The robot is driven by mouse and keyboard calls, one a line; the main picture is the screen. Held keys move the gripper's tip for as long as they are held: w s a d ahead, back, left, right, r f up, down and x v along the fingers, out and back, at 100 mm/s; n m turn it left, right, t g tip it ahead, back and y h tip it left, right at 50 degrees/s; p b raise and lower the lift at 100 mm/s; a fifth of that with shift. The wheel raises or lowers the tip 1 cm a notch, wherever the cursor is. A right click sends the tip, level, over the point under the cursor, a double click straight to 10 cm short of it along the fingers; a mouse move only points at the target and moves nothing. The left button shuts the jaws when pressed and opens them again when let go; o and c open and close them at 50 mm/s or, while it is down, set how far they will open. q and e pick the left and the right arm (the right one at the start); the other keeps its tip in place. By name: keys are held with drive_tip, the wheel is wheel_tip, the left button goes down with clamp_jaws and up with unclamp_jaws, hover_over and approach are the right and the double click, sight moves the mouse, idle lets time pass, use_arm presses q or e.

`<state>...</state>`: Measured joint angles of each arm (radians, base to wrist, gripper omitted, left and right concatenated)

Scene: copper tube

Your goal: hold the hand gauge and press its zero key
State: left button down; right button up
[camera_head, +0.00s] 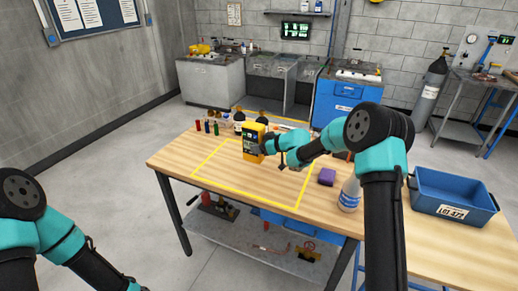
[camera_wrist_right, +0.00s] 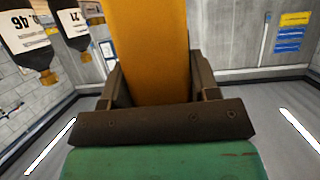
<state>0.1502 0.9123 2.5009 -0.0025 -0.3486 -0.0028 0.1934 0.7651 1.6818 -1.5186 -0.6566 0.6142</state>
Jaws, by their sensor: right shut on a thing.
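The hand gauge (camera_head: 252,139) is a yellow, upright device with a dark face, at the back part of the yellow outline on the table. My right gripper (camera_head: 268,144) is shut on it from the right. In the right wrist view the gauge's orange-yellow body (camera_wrist_right: 150,50) fills the space between the two dark fingers. Whether its base touches the table is unclear. Its zero key is too small to make out. My left arm is at the lower left, off the table; its gripper is outside the picture.
Small coloured bottles (camera_head: 206,127) stand behind and left of the gauge. The front of the yellow outline (camera_head: 247,196) is clear. Dark labelled bottles (camera_wrist_right: 27,45) show in the wrist view.

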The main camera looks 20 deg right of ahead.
sight(259, 156)
drive_tip(key=shift+w+d, duration=0.1)
drive_tip(key=shift+w, duration=0.2)
drive_tip(key=shift+f, duration=2.45)
drive_tip(key=shift+s+f, duration=0.1)
drive_tip(key=shift+f, duration=0.2)
idle(3.1)
use_arm(q)
drive_tip(key=w+d+r+t, duration=0.3)
drive_tip(key=w+d+t, duration=0.15)
drive_tip(key=w, duration=0.45)
drive_tip(key=w+d+r+t+y, duration=0.1)
drive_tip(key=w+d+r+t, duration=0.3)
drive_tip(key=w, duration=0.6)
drive_tip(key=w+d+r+t, duration=0.2)
drive_tip(key=w+d, duration=0.4)
drive_tip(key=w, duration=0.3)
drive_tip(key=w+d+r+n+t+y, duration=0.1)
drive_tip(key=w+d+r+t, duration=0.2)
drive_tip(key=d+r, duration=0.7)
drive_tip(key=w+d+r+n+t+y, duration=0.1)
drive_tip(key=w+d+r+n+t, duration=0.1)
drive_tip(key=d+r+t, duration=0.5)
drive_tip(key=w+d+r, duration=0.1)
drive_tip(key=d+r, duration=0.2)
drive_tip(key=r, duration=0.1)
drive_tip(key=shift+w+d+n, duration=0.2)
drive_tip(key=shift+w+n, duration=0.1)
